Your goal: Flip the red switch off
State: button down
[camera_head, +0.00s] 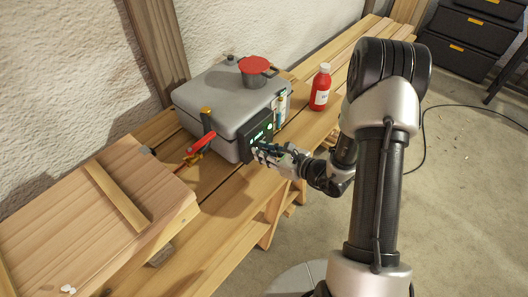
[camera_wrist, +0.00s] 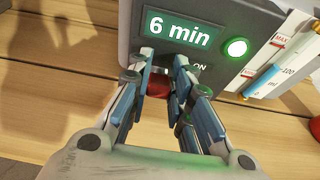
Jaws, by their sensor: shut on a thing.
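The red switch (camera_wrist: 157,87) shows in the wrist view on the lower front of a grey box, below a display (camera_wrist: 180,30) reading "6 min". An "ON" label is just right of it. My gripper (camera_wrist: 168,72) has its fingers closed around the switch, partly covering it. In the head view, my gripper (camera_head: 264,152) is at the box's front panel and the switch is hidden behind it. A round green lamp (camera_wrist: 236,47) glows beside the display. Which way the switch is tilted I cannot tell.
The grey box (camera_head: 222,95) stands on a slatted bench. A red-handled valve (camera_head: 200,141) is on its left, and a red bottle (camera_head: 320,87) to its right. A water gauge (camera_wrist: 270,80) is close right of my fingers. A wooden box (camera_head: 70,225) lies at left.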

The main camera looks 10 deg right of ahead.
jog(key=f+t+y, duration=0.1)
jog(key=t+y+b, duration=0.1)
jog(key=shift+s+d+f+t, duration=0.2)
jog(key=shift+s+f+t, duration=0.05)
jog(key=shift+f+t, duration=0.15)
jog(key=shift+f+t+y, duration=0.35)
jog(key=shift+t+y, duration=0.3)
jog(key=shift+t, duration=0.2)
jog(key=shift+f+t+y, duration=0.35)
jog(key=shift+t+y, duration=0.3)
jog(key=shift+t, duration=0.2)
jog(key=c, duration=1.4)
grip_release()
jog(key=shift+c, duration=0.2)
jog(key=shift+d, duration=0.1)
jog(key=v, duration=1.2)
jog(key=shift+f, duration=0.15)
jog(key=shift+w, duration=0.1)
